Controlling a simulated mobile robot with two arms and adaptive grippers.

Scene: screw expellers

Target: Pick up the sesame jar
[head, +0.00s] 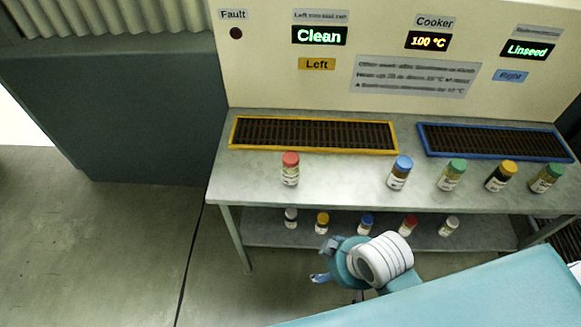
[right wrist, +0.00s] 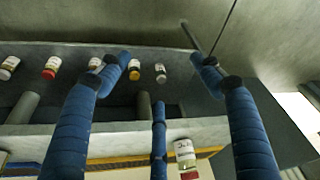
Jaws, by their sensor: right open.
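I cannot read which jar is sesame. On the counter stand a red-lidded jar (head: 290,172) at the left, a blue-lidded jar (head: 399,174), a green-lidded jar (head: 451,177), a yellow-lidded dark jar (head: 500,177) and another green-lidded jar (head: 546,179). My right gripper (head: 322,262) is in front of the table, below the counter, apart from the jars. In the right wrist view its blue fingers (right wrist: 160,82) are spread and empty. The red-lidded jar (right wrist: 186,154) appears there upside down between two fingers, farther off. My left gripper is not in view.
The lower shelf (head: 265,228) holds several smaller jars, among them a yellow-lidded one (head: 322,223) and a red-lidded one (head: 409,225). A yellow-framed grate (head: 312,134) and a blue-framed grate (head: 495,142) lie behind the counter jars. Floor is clear at the left.

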